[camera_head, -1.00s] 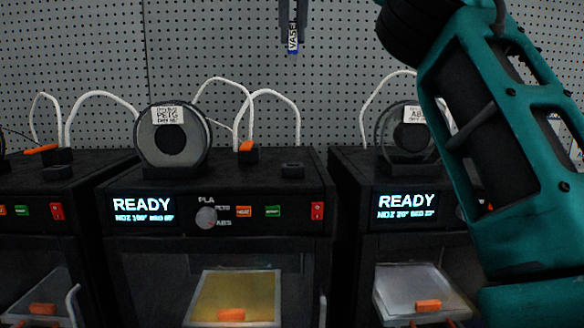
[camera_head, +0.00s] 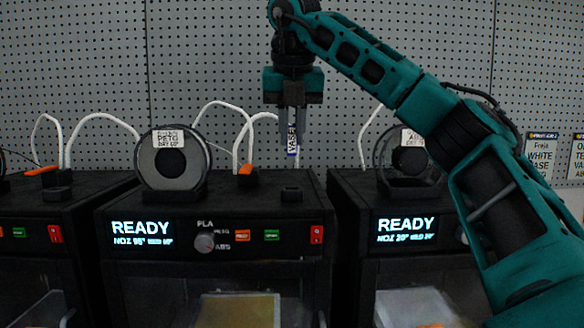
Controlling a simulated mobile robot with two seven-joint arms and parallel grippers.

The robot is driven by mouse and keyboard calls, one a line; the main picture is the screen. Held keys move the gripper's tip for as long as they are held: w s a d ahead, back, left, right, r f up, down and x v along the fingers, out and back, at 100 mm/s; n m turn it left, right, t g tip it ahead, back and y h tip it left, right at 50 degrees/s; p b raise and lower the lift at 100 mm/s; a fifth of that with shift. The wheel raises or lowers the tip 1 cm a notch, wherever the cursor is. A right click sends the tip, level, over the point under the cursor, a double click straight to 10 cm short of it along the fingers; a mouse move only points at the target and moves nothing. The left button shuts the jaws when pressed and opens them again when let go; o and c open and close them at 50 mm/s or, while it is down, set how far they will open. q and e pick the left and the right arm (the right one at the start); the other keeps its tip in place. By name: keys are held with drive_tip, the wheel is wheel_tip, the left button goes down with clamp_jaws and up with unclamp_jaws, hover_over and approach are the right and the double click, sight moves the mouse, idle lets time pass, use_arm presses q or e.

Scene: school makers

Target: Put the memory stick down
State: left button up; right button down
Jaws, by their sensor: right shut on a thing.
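My right gripper (camera_head: 292,130) points straight down above the top of the middle printer. It is shut on the memory stick (camera_head: 292,142), which hangs upright between the fingers. The stick has a white label reading "VASE" and a blue lower end. Below it in the picture, a small black block (camera_head: 292,193) sits on the right part of the middle printer's top (camera_head: 225,200). A gap shows between stick and block. I cannot tell how well they line up in depth. My left gripper is out of view.
A spool labelled PETG (camera_head: 168,163) stands on the middle printer, with an orange piece in a black holder (camera_head: 247,172) beside it. White tubes (camera_head: 225,103) arch behind. Another spool (camera_head: 410,158) stands on the right printer (camera_head: 350,205). A pegboard (camera_head: 80,60) closes the back.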

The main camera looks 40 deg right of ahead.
sight(292, 159)
drive_tip(key=shift+f, duration=3.4)
drive_tip(key=shift+f, duration=0.15)
drive_tip(key=c, duration=1.1)
unclamp_jaws()
drive_tip(key=shift+r, duration=0.25)
drive_tip(key=shift+v, duration=6)
